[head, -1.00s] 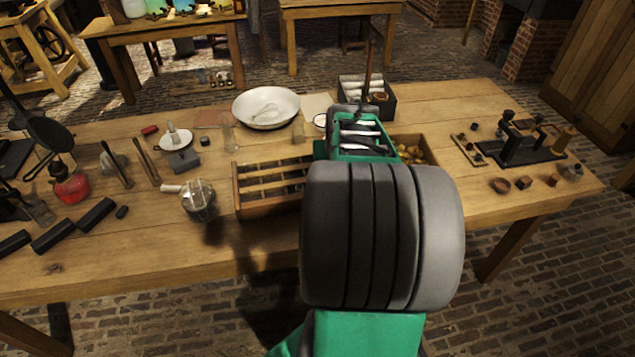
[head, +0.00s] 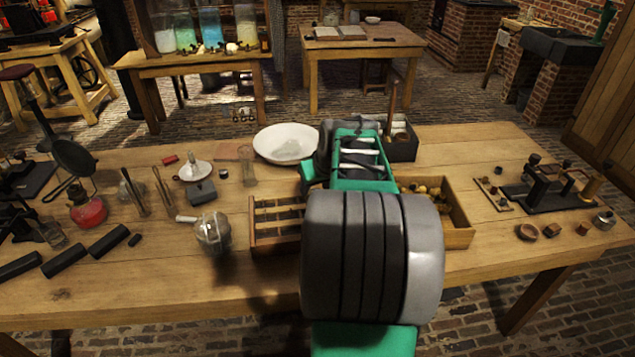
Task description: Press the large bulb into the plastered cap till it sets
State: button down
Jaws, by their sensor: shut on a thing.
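My arm fills the middle of the head view, and its far end reaches over the table beside the white bowl (head: 262,141). My gripper is hidden behind my own arm, so its fingers and anything between them do not show. A pale, cloudy shape (head: 290,150) lies in the bowl; I cannot tell whether it is glass or plaster. I cannot identify the large bulb or the plastered cap with certainty. A small white dish (head: 194,172) with an upright pale piece stands left of the bowl.
A red-filled lamp (head: 88,210) and black blocks (head: 108,239) lie left. A wooden box (head: 458,238) and a black press-like stand (head: 545,190) are right.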

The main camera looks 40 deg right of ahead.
jog(key=shift+f+b, duration=0.65)
jog(key=shift+f, duration=0.1)
dwell(1.4)
jog(key=shift+f+b, duration=0.3)
jog(key=shift+f, duration=0.05)
dwell(0.4)
jog(key=shift+f+b, duration=0.3)
jog(key=shift+b, duration=0.05)
jog(key=shift+f+b, duration=0.35)
jog(key=shift+f, duration=0.1)
dwell(3.9)
jog(key=c, duration=0.7)
grip_release()
jog(key=shift+r, duration=0.1)
